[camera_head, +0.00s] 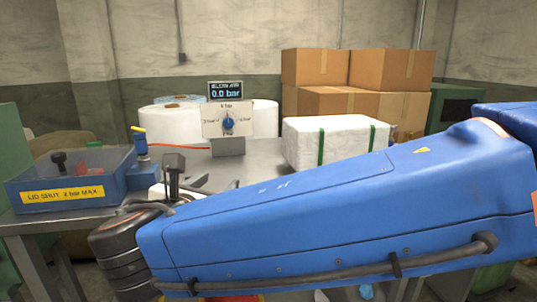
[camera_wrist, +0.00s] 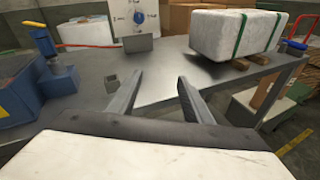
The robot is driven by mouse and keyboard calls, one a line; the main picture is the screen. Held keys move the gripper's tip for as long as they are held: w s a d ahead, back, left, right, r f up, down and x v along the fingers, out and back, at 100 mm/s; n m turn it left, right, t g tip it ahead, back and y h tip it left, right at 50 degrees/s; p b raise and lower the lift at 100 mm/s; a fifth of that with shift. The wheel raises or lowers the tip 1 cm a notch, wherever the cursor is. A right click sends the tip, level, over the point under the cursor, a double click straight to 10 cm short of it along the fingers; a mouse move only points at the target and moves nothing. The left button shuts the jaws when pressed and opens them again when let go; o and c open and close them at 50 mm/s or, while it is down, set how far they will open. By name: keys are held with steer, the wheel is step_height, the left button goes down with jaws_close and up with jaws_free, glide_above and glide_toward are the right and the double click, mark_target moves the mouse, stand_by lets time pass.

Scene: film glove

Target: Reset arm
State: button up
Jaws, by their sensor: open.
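My gripper (camera_wrist: 160,76) shows in the wrist view with its two dark fingers spread apart and nothing between them. It is above the grey metal table (camera_wrist: 165,60). My blue arm crosses the front of the head view and hides much of the table. In the head view my gripper is hard to make out among dark parts beyond the arm.
A blue box labelled "LID SHUT X bar MAX" (camera_head: 70,197) is at left. The dial panel (camera_head: 228,119) and a display reading 0.0 bar (camera_head: 226,91) stand behind. A white green-strapped bale (camera_head: 337,142) and cardboard boxes (camera_head: 382,70) are at right.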

steer(key=d+f+m+g+h, duration=0.1)
steer(key=d+f+m+g, duration=0.25)
steer(key=d, duration=0.65)
steer(key=w+d+f+m+g+h, duration=0.15)
steer(key=d+f+m, duration=0.3)
steer(key=d, duration=0.45)
steer(key=s+d+f+m+g+h, duration=0.1)
steer(key=d+f+m+g, duration=0.3)
steer(key=d, duration=0.6)
steer(key=s+d+f+m+g+y, duration=0.1)
steer(key=s+d+f+m, duration=0.4)
steer(key=m, duration=0.5)
steer(key=s+d+f+m+g+y, duration=0.1)
steer(key=s+d+f+m+y, duration=0.3)
steer(key=s+m, duration=0.5)
steer(key=shift+d+f+m+y, duration=0.35)
steer(key=shift+d+f+m, duration=0.3)
steer(key=shift+d, duration=0.2)
steer(key=shift+o, duration=0.2)
